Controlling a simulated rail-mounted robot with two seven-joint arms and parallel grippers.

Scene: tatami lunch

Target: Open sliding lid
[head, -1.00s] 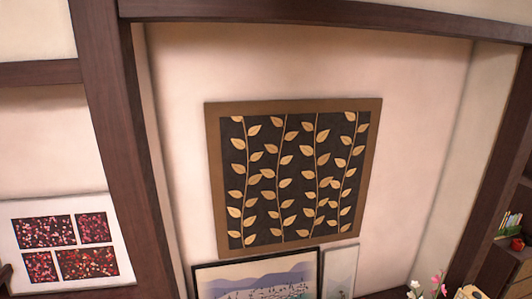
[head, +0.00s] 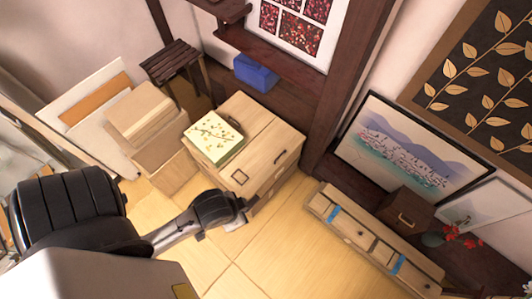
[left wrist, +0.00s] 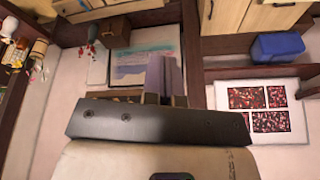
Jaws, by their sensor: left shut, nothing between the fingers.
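A box with a pale floral top (head: 214,137) sits on a wooden chest (head: 262,140). I cannot tell which of these has the sliding lid. My left gripper (head: 240,205) is shut and empty, in front of the chest and left of the long box. Its fingers also show in the left wrist view (left wrist: 165,80). My right gripper is in neither view.
A blue box (head: 256,73) is behind the chest. A framed landscape (head: 405,145) leans on the wall behind a small brown drawer box (head: 405,212). Tatami floor (head: 265,260) is clear between.

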